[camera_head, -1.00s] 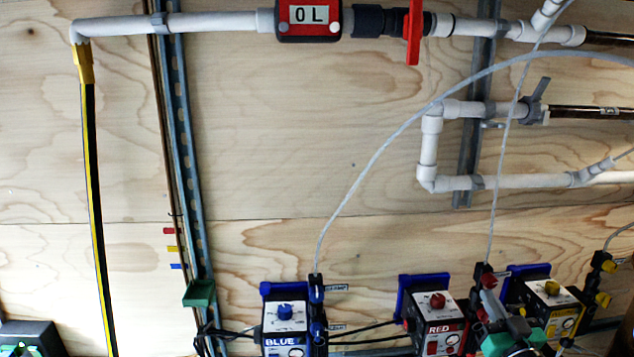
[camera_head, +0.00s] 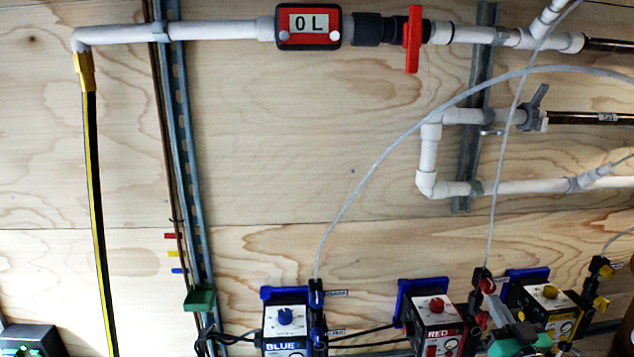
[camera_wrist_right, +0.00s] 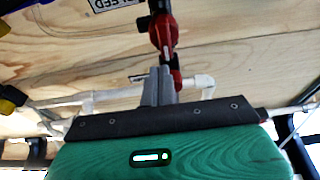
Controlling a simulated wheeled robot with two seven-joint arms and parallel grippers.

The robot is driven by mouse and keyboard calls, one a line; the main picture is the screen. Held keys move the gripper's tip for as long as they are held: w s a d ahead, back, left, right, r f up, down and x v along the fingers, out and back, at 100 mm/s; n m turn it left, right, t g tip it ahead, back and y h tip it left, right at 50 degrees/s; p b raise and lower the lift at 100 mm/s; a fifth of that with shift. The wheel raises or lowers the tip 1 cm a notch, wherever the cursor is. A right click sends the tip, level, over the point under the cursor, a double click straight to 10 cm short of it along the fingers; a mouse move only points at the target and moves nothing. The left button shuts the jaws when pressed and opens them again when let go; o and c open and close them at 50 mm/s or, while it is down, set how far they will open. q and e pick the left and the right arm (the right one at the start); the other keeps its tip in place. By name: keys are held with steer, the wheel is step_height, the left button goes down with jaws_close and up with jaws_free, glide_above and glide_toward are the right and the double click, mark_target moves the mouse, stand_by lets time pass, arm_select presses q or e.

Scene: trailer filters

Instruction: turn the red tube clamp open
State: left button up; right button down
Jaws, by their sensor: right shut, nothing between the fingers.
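The red tube clamp (camera_head: 488,285) sits on the black upright holder beside the red-labelled pump box (camera_head: 432,318), at the lower right of the head view. In the right wrist view a red clamp part (camera_wrist_right: 163,30) shows just beyond my fingertips, and a second red part shows behind the fingers. My right gripper (camera_head: 497,308) is shut and empty, just below and right of the clamp in the head view. Its grey fingers (camera_wrist_right: 158,72) are together; whether they touch the clamp cannot be told. The gripper covers part of the holder.
The blue pump box (camera_head: 285,320) stands left and the yellow one (camera_head: 548,300) right, close to my gripper. A thin clear tube (camera_head: 494,200) rises from the red holder. White pipes (camera_head: 428,150) and a red valve handle (camera_head: 412,40) are above.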

steer(key=s+p, duration=0.1)
steer(key=s, duration=0.5)
steer(key=shift+d+p, duration=0.3)
steer(key=shift+f, duration=0.15)
